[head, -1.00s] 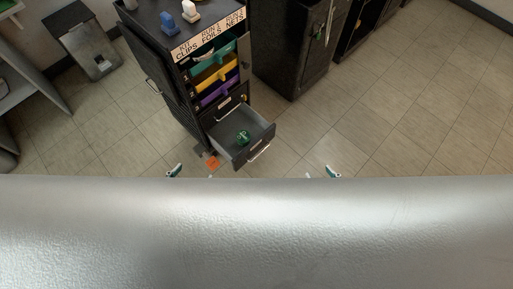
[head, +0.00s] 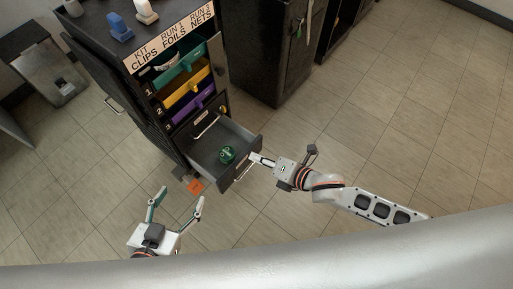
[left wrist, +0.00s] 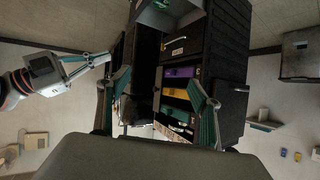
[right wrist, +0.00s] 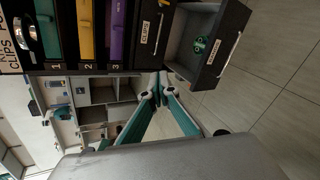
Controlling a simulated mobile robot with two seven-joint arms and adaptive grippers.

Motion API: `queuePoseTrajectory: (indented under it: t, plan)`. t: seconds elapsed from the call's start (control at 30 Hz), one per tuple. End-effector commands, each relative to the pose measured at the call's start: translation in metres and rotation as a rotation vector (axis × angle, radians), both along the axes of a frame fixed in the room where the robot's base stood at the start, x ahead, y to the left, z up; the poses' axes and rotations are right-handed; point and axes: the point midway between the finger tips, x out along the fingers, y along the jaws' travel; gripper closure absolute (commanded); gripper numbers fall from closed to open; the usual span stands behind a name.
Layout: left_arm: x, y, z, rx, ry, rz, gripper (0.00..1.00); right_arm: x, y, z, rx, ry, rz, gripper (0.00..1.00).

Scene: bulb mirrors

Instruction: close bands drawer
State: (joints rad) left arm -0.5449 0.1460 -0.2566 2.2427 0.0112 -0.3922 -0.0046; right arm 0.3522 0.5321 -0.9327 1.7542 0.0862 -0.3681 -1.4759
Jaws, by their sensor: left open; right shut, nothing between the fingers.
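My left gripper (head: 179,196) is open and empty, in front of the cabinet and to the left of the drawer. In the left wrist view its fingers frame the cabinet.
Above the drawer are teal (head: 180,67), yellow (head: 187,88) and purple (head: 194,106) trays. An orange piece (head: 195,186) lies on the floor by the cabinet. A dark cabinet (head: 265,50) stands behind to the right. The floor at right is clear.

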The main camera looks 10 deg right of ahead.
Motion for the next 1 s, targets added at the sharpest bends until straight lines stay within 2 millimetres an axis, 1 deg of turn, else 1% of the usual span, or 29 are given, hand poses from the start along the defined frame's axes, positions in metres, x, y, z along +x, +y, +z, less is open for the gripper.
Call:
queuePoseTrajectory:
  t: [0.03, 0.17, 0.2, 0.3, 0.4, 0.53, 0.63, 0.77, 0.87, 1.0]
  plan:
    - [-0.006, -0.002, -0.016, -0.005, 0.023, -0.002, 0.35, 0.001, -0.007, -0.030, -0.098, -0.046, 0.076, 1.00]
    - [-0.008, -0.005, -0.024, -0.016, 0.032, -0.005, 0.35, 0.014, -0.028, -0.072, -0.345, -0.207, 0.279, 1.00]
    - [-0.009, -0.006, -0.027, -0.020, 0.035, -0.005, 0.35, 0.018, -0.037, -0.084, -0.418, -0.253, 0.338, 1.00]
    - [-0.009, -0.008, -0.031, -0.027, 0.041, -0.006, 0.35, 0.027, -0.058, -0.111, -0.578, -0.354, 0.471, 1.00]
    - [-0.009, -0.009, -0.033, -0.031, 0.042, -0.006, 0.35, 0.036, -0.078, -0.128, -0.699, -0.429, 0.574, 1.00]
    - [-0.008, -0.010, -0.032, -0.035, 0.039, -0.006, 0.35, 0.044, -0.094, -0.138, -0.789, -0.489, 0.650, 1.00]
    - [-0.007, -0.010, -0.031, -0.038, 0.038, -0.006, 0.35, 0.048, -0.097, -0.141, -0.816, -0.506, 0.671, 1.00]
    - [-0.007, -0.013, -0.031, -0.053, 0.036, -0.004, 0.35, 0.053, -0.090, -0.149, -0.815, -0.508, 0.673, 1.00]
    - [-0.008, -0.018, -0.032, -0.074, 0.038, -0.001, 0.35, 0.059, -0.082, -0.163, -0.812, -0.502, 0.674, 1.00]
    - [-0.010, -0.025, -0.035, -0.108, 0.047, 0.004, 0.35, 0.072, -0.067, -0.184, -0.810, -0.498, 0.674, 1.00]
